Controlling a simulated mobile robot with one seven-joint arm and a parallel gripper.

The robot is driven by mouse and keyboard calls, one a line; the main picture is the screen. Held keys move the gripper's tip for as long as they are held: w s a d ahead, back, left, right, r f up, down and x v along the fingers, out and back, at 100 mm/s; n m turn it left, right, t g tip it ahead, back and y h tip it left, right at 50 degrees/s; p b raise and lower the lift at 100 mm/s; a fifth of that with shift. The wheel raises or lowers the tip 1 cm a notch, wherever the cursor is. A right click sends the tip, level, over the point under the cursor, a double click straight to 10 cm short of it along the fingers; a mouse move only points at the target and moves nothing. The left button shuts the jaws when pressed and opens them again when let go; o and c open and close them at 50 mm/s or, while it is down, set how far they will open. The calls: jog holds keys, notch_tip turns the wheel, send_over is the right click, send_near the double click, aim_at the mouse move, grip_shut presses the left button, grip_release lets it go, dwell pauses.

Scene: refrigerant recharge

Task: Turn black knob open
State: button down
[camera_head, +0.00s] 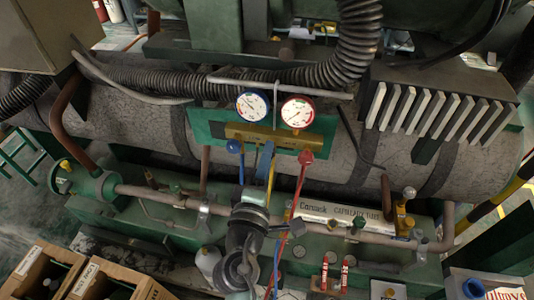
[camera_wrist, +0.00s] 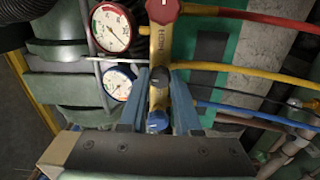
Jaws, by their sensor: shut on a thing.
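The brass gauge manifold (camera_head: 290,139) hangs on a green panel above the pipes, and it fills the middle of the wrist view (camera_wrist: 161,50). The black knob (camera_wrist: 160,77) is on the middle of the manifold, between a red knob (camera_wrist: 162,11) and a blue knob (camera_wrist: 157,121). My gripper (camera_wrist: 159,80) has its two blue fingers on either side of the black knob and is shut on it. In the head view my gripper (camera_head: 264,150) reaches up to the manifold's middle and hides the black knob.
A blue gauge (camera_head: 252,106) and a red gauge (camera_head: 298,112) sit above the manifold. Red, yellow and blue hoses run from it close to my fingers. A large ribbed hose (camera_head: 358,45) curves above. Cardboard boxes (camera_head: 95,280) stand at lower left.

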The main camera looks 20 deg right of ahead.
jog(key=shift+n+p, duration=0.4)
jog(key=shift+n, duration=1.2)
jog(key=c, duration=0.6)
grip_release()
jog(key=b+v, duration=0.3)
jog(key=v, duration=1)
